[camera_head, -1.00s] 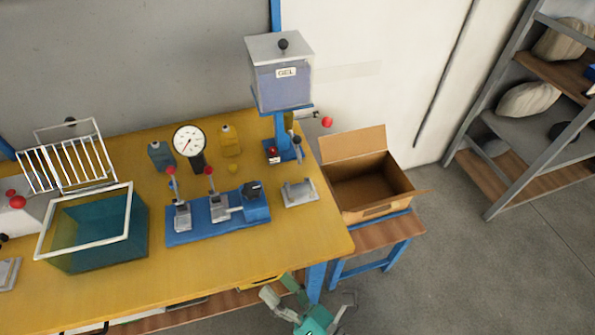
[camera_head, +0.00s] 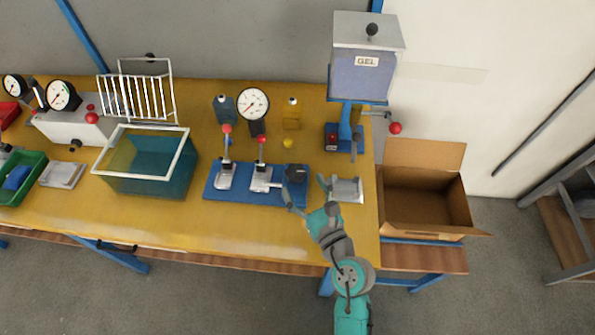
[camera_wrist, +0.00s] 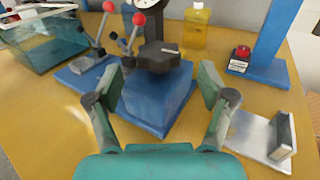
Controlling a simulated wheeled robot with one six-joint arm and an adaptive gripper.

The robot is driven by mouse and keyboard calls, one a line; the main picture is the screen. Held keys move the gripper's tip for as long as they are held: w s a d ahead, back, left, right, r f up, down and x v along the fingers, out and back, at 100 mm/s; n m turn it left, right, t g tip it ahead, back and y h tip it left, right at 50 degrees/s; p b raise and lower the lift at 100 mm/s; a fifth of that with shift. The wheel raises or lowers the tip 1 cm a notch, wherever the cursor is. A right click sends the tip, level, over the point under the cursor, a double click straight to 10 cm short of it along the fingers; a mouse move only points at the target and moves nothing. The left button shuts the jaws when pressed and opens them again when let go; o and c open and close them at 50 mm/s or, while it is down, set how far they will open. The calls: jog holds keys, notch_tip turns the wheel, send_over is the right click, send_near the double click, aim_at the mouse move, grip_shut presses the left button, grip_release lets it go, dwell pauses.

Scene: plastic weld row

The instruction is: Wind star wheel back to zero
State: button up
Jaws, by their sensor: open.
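The star wheel (camera_wrist: 158,57) is a dark lobed knob on top of a blue block (camera_wrist: 157,95), with a small pale mark on its upper face. In the head view the star wheel (camera_head: 295,174) sits at the right end of the blue base plate (camera_head: 235,192). My gripper (camera_wrist: 155,90) is open and empty, its two fingers apart on either side of the blue block in the wrist picture, with the wheel beyond them. In the head view my gripper (camera_head: 308,192) is close to the wheel and partly overlaps the block. I cannot tell whether it touches.
Two red-knobbed toggle clamps (camera_head: 262,160) stand left of the wheel. A metal bracket (camera_head: 347,190) lies to the right. The dial gauge (camera_head: 253,104), yellow bottle (camera_head: 291,113) and gel hopper (camera_head: 362,75) stand behind. A teal tank (camera_head: 150,170) is at left.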

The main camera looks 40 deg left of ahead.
aim_at(300, 182)
jog(key=shift+x, duration=2.3)
jog(key=c, duration=1.2)
